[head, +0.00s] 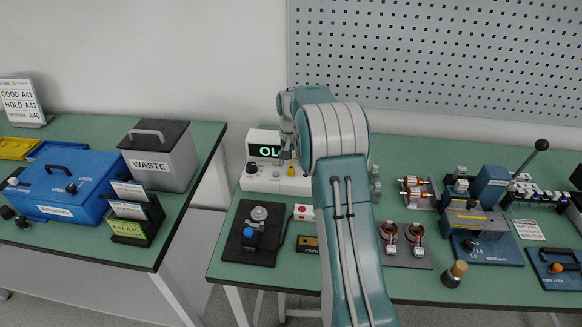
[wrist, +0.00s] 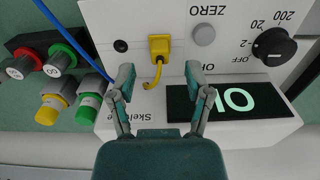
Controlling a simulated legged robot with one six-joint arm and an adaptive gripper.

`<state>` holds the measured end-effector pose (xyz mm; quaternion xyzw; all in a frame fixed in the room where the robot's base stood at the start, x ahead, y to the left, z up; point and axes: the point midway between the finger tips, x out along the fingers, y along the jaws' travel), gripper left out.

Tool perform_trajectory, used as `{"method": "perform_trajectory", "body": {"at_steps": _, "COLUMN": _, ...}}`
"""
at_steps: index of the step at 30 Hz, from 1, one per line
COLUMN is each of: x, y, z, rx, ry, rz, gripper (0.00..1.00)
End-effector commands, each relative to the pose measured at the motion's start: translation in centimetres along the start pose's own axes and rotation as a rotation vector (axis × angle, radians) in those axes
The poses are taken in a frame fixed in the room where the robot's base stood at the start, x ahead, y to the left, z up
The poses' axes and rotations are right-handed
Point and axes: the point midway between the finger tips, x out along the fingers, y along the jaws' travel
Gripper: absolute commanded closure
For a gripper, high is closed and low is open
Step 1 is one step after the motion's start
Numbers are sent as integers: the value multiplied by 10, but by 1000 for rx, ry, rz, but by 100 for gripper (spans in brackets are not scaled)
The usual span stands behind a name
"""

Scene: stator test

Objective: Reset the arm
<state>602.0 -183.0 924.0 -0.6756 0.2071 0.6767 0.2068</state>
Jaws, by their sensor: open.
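My arm rises through the middle of the head view and bends down over the white meter (head: 248,182) with the lit green display. My gripper (head: 286,158) is at the meter's front and partly hidden by my arm. In the wrist view my gripper (wrist: 160,76) is open, its two fingers spread with nothing between them. Beyond the fingertips is a yellow plug (wrist: 159,47) with a short yellow cord on the meter's panel. The display (wrist: 225,103) lies beside the right finger. I cannot tell whether a finger touches the meter.
Red, green and yellow-capped connectors (wrist: 60,108) and a blue cable (wrist: 65,38) are at the wrist view's left. On the head view's right bench are copper-wound parts (head: 415,234) and a blue fixture (head: 487,249). The left bench holds a waste bin (head: 165,165) and a blue box (head: 65,190).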

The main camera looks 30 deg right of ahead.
Motion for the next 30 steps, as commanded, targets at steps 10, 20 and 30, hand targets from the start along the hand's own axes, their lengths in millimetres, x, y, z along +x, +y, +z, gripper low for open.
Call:
{"method": "perform_trajectory", "body": {"at_steps": 10, "x": -70, "y": -1, "z": -1, "rx": 0, "ry": 2, "rz": 0, "gripper": 36}}
{"method": "perform_trajectory", "body": {"at_steps": 20, "x": -88, "y": -1, "z": -1, "rx": 0, "ry": 0, "rz": 0, "gripper": 36}}
{"method": "perform_trajectory", "body": {"at_steps": 30, "x": -88, "y": 0, "z": -1, "rx": 0, "ry": 0, "rz": 0, "gripper": 36}}
